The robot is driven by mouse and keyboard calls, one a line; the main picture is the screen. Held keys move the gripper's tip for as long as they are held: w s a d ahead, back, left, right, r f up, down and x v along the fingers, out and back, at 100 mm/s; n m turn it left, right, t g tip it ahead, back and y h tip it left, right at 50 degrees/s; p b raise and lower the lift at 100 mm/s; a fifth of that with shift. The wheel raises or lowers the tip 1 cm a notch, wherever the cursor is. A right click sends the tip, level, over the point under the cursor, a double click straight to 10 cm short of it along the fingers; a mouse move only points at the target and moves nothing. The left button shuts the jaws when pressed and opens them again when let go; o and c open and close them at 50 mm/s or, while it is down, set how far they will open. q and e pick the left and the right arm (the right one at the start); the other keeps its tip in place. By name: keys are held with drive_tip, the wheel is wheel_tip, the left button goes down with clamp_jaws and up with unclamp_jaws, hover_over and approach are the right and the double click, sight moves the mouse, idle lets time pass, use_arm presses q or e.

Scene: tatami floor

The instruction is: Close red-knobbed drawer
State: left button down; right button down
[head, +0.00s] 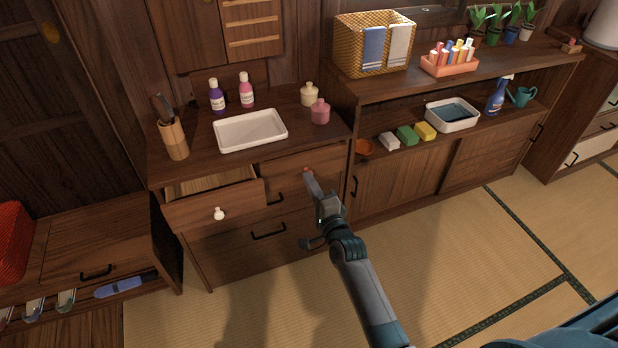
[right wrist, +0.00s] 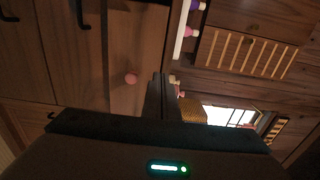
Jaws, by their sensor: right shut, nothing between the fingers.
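The red-knobbed drawer (head: 288,176) is the upper right drawer of the wooden cabinet. No gap or inside shows above its front, so it looks flush or nearly so. Its red knob (head: 307,170) is small and partly beside my fingertips; in the right wrist view the knob (right wrist: 131,79) shows pinkish, left of the fingers. My right gripper (head: 311,184) is shut and empty, with its fingertips at the drawer front close to the knob. I cannot tell whether they touch. My right gripper's fingers also show in the right wrist view (right wrist: 161,97). My left gripper is not in view.
A white-knobbed drawer (head: 215,203) to the left stands pulled out, its inside showing. A white tray (head: 250,146), bottles and pots stand on the cabinet top. A shelf unit with sliding doors (head: 400,185) adjoins on the right. The tatami floor (head: 450,250) in front is clear.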

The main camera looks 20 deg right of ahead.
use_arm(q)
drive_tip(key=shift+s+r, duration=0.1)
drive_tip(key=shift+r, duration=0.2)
use_arm(e)
drive_tip(key=s, duration=0.8)
drive_tip(key=shift+s+d, duration=0.15)
